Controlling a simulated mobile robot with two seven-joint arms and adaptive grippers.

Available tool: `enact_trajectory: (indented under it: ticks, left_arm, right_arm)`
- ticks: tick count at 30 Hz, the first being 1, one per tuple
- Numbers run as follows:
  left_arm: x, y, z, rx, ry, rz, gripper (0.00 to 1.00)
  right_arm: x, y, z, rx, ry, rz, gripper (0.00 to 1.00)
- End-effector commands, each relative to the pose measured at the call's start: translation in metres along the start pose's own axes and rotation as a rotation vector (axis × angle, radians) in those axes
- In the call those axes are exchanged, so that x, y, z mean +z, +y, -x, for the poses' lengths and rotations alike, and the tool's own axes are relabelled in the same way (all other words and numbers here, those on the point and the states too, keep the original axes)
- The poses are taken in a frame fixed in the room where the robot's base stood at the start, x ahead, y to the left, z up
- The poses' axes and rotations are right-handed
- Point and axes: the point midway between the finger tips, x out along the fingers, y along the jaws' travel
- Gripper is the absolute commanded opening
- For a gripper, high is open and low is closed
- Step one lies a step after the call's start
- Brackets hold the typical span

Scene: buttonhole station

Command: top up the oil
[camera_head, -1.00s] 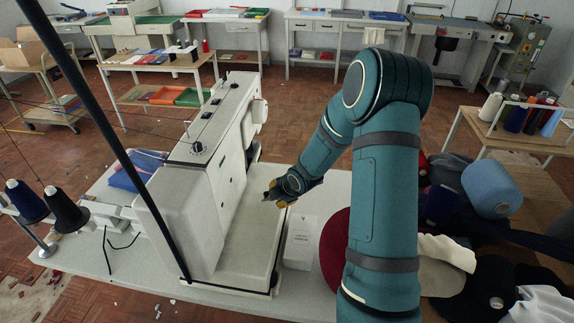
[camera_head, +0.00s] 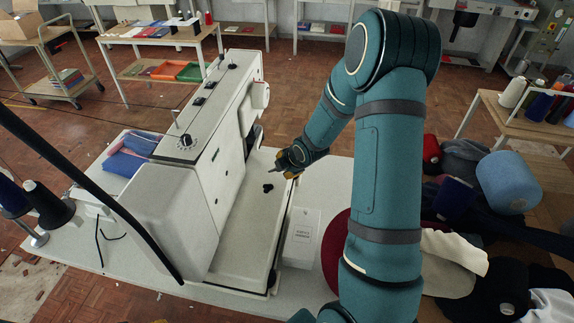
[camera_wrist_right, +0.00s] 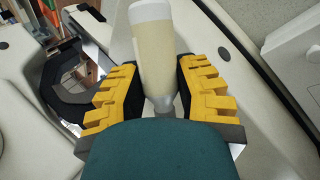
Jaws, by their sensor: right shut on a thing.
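The white buttonhole machine (camera_head: 170,198) stands on the pale table, with its long flat bed (camera_head: 238,240) on its right side. My right gripper (camera_head: 285,164) is above the far part of the bed. In the right wrist view, its yellow-padded fingers (camera_wrist_right: 165,92) are shut on a pale yellowish bottle (camera_wrist_right: 154,55) with a whitish end and a narrow grey neck. In the head view the bottle is mostly hidden by the gripper. A small dark mark (camera_head: 268,188) shows on the bed below the gripper; I cannot tell what it is. My left gripper is not in view.
Dark thread cones (camera_head: 48,205) are at the left and folded cloth (camera_head: 130,155) lies behind the machine. A black bar crosses the left foreground.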

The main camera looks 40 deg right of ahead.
Motion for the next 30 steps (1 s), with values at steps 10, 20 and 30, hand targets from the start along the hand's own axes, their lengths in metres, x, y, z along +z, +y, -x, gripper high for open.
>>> enact_trajectory:
  ticks: [10, 20, 30]
  left_arm:
    - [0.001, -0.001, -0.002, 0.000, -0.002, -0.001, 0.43]
    - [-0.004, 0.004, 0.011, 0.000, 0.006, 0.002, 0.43]
    - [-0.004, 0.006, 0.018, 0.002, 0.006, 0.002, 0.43]
  right_arm:
    - [-0.002, 0.001, 0.000, 0.029, -0.098, 0.073, 0.00]
    - [0.002, 0.000, -0.003, 0.084, -0.297, 0.216, 0.00]
    - [-0.001, 0.003, 0.005, 0.143, -0.503, 0.358, 0.00]
